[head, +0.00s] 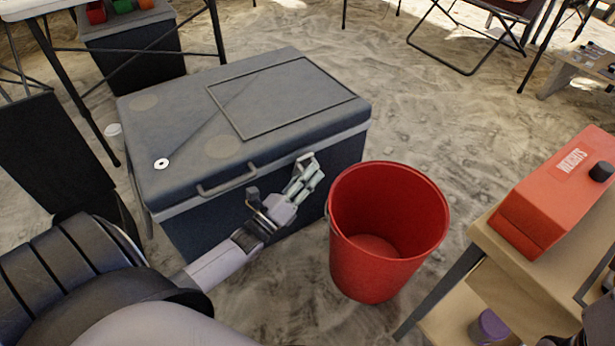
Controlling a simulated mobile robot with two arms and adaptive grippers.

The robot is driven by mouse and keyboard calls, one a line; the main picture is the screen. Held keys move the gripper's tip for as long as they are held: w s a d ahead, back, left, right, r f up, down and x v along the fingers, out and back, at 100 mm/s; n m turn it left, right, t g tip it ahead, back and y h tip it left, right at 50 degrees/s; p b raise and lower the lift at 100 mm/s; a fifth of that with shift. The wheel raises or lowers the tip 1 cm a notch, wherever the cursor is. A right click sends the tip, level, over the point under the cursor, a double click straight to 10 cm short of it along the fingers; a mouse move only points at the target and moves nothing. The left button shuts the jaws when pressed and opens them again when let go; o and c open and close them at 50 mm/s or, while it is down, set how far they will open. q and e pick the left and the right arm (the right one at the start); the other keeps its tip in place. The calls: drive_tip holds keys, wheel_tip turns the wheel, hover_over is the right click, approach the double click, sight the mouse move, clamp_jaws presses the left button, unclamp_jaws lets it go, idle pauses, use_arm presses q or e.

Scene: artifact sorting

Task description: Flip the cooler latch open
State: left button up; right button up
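The cooler (180,115) is a dark grey chest with a closed lid, standing on sandy ground left of centre. A handle (226,182) runs along the front edge of its lid. A small pale latch-like part (305,160) sits on the front near the lid edge, right of the handle. My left gripper (303,176) is at the cooler's front, with its fingers overlapping this part in the view. I cannot tell whether they touch it or how far they are spread. My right gripper cannot be made out.
A red bucket (352,240) stands close right of my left gripper. A wooden stand (483,238) at the right bears a red box (545,200). A folding table (62,75) and another dark bin (130,55) are behind on the left. Sandy floor behind the bucket is open.

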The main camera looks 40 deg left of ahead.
use_arm(q)
drive_tip(key=shift+w, duration=0.15)
drive_tip(key=shift+r, duration=0.1)
clamp_jaws()
idle(0.8)
